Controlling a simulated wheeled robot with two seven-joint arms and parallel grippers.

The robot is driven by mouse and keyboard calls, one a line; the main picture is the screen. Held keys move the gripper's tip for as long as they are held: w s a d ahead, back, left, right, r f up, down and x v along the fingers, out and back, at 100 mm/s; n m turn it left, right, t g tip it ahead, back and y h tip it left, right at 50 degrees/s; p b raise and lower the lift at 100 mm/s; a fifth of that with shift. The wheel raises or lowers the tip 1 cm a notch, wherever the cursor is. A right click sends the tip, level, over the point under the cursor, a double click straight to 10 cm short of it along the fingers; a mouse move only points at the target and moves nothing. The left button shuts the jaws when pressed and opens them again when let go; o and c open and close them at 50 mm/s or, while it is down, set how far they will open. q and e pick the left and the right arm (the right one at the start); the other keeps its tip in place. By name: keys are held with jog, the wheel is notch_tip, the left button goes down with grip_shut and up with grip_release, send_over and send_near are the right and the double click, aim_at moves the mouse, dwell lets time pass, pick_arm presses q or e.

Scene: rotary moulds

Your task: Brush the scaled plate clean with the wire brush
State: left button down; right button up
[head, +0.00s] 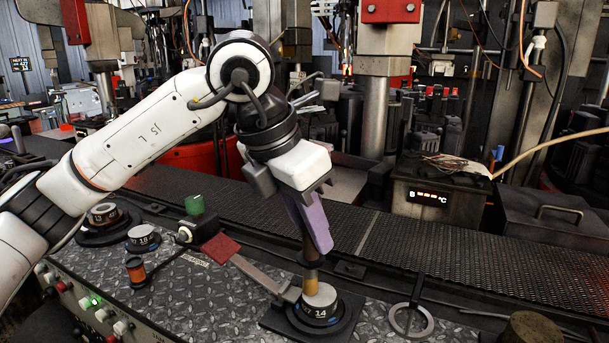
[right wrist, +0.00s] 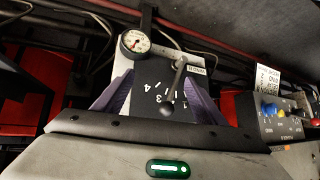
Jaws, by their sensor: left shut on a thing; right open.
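The brush end is at the tan-grey top of the round plate marked 14 (head: 322,299), on a dark base at the front centre. I cannot tell whether it touches or hovers just above. The purple fingers hide the upper handle. Plates marked 18 (head: 143,237) and 13 (head: 103,215) sit to the left. In the right wrist view my right gripper (right wrist: 160,88) is open, with no object between its purple fingers.
A red-handled flat tool (head: 222,247) reaches to plate 14's left side. The right wrist view shows a gauge (right wrist: 135,41) and a lever panel (right wrist: 150,93) beyond my fingers.

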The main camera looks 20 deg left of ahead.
pick_arm(q)
jog(key=shift+a+r, duration=0.2)
jog(key=shift+a, duration=0.15)
notch_tip(320, 180, up, 3)
jog(key=shift+d+r+p, duration=0.1)
jog(key=shift+p, duration=1.1)
notch_tip(320, 180, up, 3)
jog(key=shift+f+p, duration=0.1)
jog(key=shift+p, duration=1.05)
jog(key=shift+r+p, duration=0.45)
jog(key=shift+r, duration=0.35)
pick_arm(e)
jog(key=r, duration=0.1)
jog(key=d+r, duration=0.1)
jog(key=r, duration=0.1)
jog(key=shift+s+d+r, duration=0.2)
jog(key=shift+s, duration=0.05)
jog(key=shift+w+a+r, duration=0.1)
jog(key=shift+r, duration=0.05)
